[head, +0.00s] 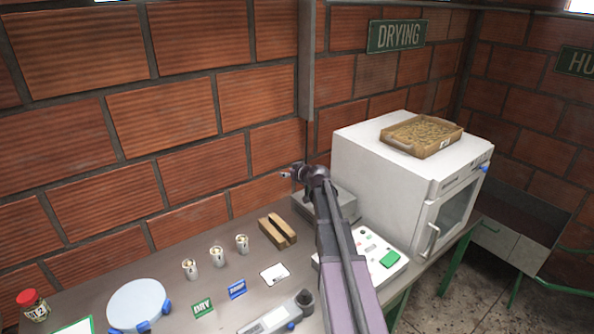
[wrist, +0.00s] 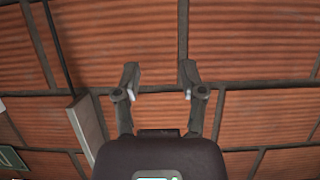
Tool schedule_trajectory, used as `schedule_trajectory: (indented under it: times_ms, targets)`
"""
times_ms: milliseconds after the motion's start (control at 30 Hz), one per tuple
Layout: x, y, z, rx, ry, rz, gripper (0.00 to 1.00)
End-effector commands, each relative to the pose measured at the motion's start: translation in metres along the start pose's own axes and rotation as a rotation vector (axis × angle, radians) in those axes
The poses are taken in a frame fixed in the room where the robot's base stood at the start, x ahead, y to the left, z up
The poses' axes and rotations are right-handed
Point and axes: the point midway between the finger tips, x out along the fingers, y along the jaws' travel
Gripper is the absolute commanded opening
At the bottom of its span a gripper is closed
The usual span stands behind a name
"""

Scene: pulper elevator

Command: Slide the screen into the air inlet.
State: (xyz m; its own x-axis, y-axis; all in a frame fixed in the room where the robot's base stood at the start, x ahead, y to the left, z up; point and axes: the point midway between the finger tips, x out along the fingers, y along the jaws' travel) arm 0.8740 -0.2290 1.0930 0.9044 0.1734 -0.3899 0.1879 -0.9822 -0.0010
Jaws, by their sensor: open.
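My gripper (head: 286,174) is raised above the back of the bench, in front of the brick wall. In the wrist view its two fingers (wrist: 160,80) are spread apart with nothing between them, only brick behind. I cannot surely pick out the screen or the air inlet in either view. A white drying oven (head: 385,165) with a front door and handle stands to the right of my arm. A grey box (head: 345,206) sits left of the oven, partly hidden by my arm.
A tray of beans (head: 422,133) lies on the oven. A slotted wooden block (head: 276,232), a small white card (head: 274,273), several white cups (head: 217,256), green and blue labels, a round white plate (head: 138,304) and a red-lidded jar (head: 33,304) stand on the bench. A white panel (head: 395,273) is beside my arm.

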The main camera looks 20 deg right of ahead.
Motion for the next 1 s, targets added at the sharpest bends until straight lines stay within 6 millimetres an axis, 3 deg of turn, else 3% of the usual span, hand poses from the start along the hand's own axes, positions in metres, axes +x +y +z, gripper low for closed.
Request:
schedule_trajectory:
  times_ms: [100,400,1000]
  targets:
    - [0.000,-0.019,0.006,-0.001,0.001,-0.003,0.53]
    - [0.000,-0.046,0.011,-0.001,0.004,-0.002,0.53]
    - [0.001,-0.052,0.012,-0.001,0.004,-0.002,0.53]
